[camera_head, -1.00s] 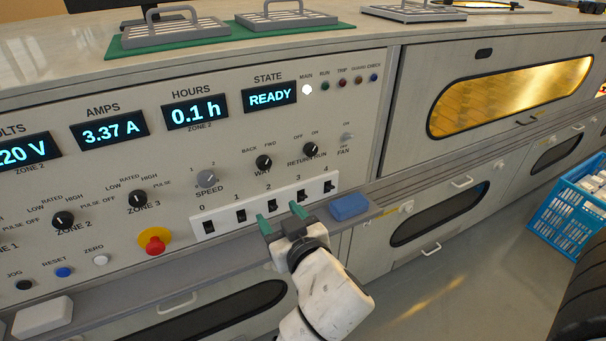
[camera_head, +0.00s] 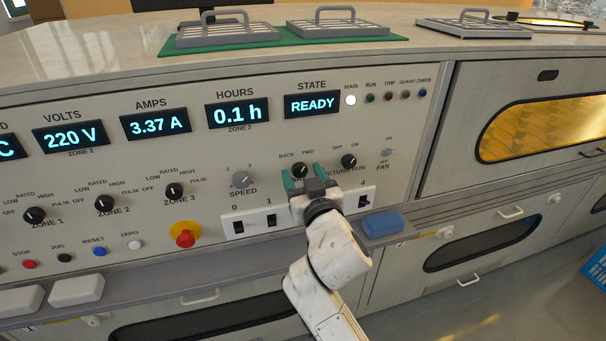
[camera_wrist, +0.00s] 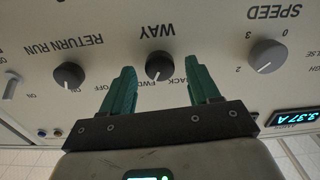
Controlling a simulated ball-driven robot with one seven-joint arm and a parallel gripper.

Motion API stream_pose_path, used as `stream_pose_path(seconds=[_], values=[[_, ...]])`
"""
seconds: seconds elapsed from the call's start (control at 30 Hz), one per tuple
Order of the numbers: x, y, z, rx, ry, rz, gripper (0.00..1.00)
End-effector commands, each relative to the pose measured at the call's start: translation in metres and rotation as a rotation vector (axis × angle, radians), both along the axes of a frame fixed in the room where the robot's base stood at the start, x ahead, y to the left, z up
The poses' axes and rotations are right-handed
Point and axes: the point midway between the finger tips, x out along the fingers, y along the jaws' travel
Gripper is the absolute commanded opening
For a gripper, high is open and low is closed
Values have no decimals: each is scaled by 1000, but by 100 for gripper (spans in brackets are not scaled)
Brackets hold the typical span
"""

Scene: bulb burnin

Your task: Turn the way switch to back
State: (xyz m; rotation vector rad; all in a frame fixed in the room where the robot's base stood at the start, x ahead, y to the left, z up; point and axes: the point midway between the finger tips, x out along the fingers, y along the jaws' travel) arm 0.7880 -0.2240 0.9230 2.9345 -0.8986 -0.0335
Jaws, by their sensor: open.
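The way switch (camera_head: 300,170) is a round black knob with a white pointer line, under the BACK and FWD labels on the control panel. My gripper (camera_head: 303,176) has green fingers and is open, with one finger on each side of the knob. In the wrist view, which shows the panel upside down, the way switch (camera_wrist: 159,64) lies between the spread fingertips of my gripper (camera_wrist: 159,70), with a gap on each side. Its pointer appears turned toward FWD.
The speed knob (camera_head: 241,179) is to the left and the return/run knob (camera_head: 349,161) to the right. A row of rocker switches (camera_head: 254,223) lies below, partly hidden by my gripper. A red stop button (camera_head: 185,238) and a blue block (camera_head: 382,224) are nearby.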

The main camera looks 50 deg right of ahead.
Motion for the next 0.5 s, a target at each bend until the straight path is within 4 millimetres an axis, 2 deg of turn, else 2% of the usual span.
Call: stream_pose_path(seconds=[0.37,0.5], values=[[4,-3,0,1,1,0,60],[4,-3,0,1,1,0,46]])
